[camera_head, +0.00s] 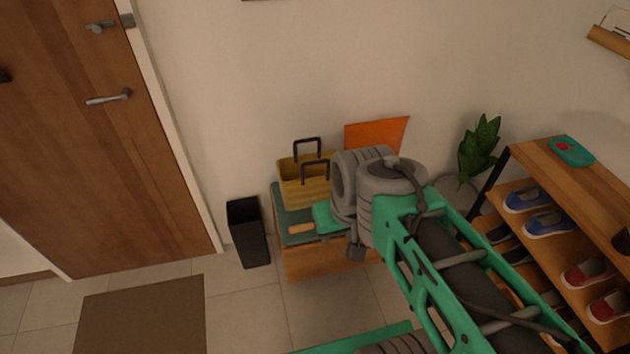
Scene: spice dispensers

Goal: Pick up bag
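A yellow bag (292,190) with two dark upright handles stands on a low wooden bench with a dark green top (285,234), against the wall. My arm reaches in from the lower right. My gripper (326,219) is at the arm's far end, close to the bag's right front side in the picture. Its fingers are mostly hidden by the grey wrist, so I cannot tell whether they are open or touch the bag. The wrist also covers part of the bench.
An orange panel (374,133) stands behind my wrist. A black bin (248,232) is left of the bench. A shoe rack (560,190) with several shoes and a plant (480,150) are at right. A brown mat (142,318) lies before the wooden door (90,150). Tiled floor between is clear.

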